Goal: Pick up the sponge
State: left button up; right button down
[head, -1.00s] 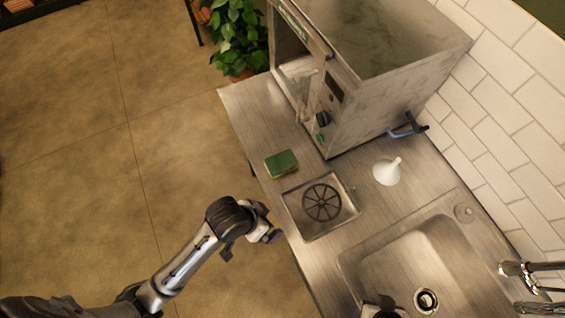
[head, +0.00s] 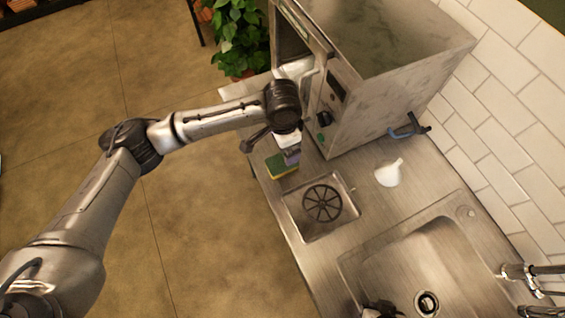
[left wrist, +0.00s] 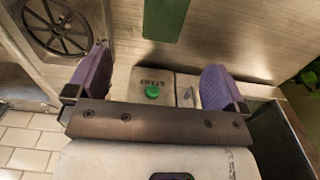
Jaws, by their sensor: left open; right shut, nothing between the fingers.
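The sponge (head: 283,166), green on top with a yellow layer, lies on the steel counter (head: 270,185) left of the square drain with a round grate. My left gripper (head: 291,154) reaches over the counter and hides part of the sponge's upper edge in the head view. My right gripper (head: 380,309) shows only partly at the bottom edge, shut and empty, over the sink.
A steel oven-like machine (head: 370,75) stands close beside my left gripper. A drain with a grate (head: 322,204), a white funnel (head: 388,173) and a sink (head: 400,260) lie to the right. A plant (head: 238,38) stands beyond the counter's far end.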

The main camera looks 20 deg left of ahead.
aim_at(282, 162)
pick_arm(q)
jog(key=f, duration=1.3)
jog(key=shift+w+a+f+p, duration=0.15)
jog(key=shift+a+p, duration=0.1)
jog(key=shift+p, duration=0.15)
jog(key=c, duration=1)
